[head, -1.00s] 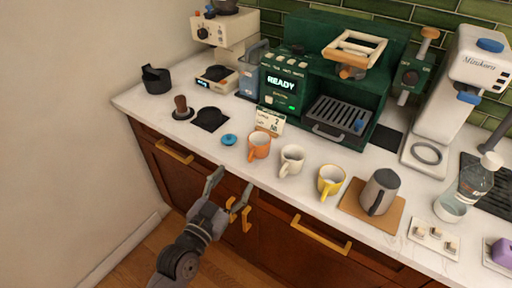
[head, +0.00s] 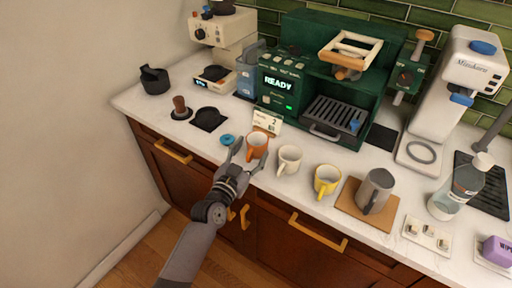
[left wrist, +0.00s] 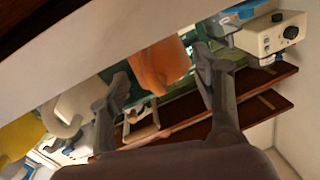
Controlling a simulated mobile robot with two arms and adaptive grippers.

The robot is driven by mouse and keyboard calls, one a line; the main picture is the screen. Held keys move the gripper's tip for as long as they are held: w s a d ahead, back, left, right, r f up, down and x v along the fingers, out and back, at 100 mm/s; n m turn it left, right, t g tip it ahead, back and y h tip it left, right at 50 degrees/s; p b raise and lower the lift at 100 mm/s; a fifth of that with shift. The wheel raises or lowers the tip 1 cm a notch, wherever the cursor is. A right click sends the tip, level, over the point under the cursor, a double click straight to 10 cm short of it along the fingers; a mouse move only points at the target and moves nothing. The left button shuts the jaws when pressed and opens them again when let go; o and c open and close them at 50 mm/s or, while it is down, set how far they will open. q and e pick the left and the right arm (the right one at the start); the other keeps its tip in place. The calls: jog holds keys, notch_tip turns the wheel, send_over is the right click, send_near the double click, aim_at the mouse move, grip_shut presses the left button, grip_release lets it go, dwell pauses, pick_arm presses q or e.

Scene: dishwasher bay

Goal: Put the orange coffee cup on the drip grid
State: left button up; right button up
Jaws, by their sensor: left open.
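The orange coffee cup (head: 257,146) stands upright on the white counter near its front edge. My left gripper (head: 244,156) is open, with its fingers at the near side of the cup. In the left wrist view the orange cup (left wrist: 160,66) shows between the two spread fingers (left wrist: 160,90); I cannot tell whether they touch it. The drip grid (head: 336,113) is the dark slatted tray at the base of the green coffee machine (head: 300,75), behind and to the right of the cup. It holds a small blue item (head: 354,125) at its right end. My right gripper is not in view.
A grey pitcher (head: 375,190) stands farther right.

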pick_arm(q)
jog(key=shift+s, duration=0.1)
jog(key=shift+c, duration=0.7)
grip_shut()
dwell(0.4)
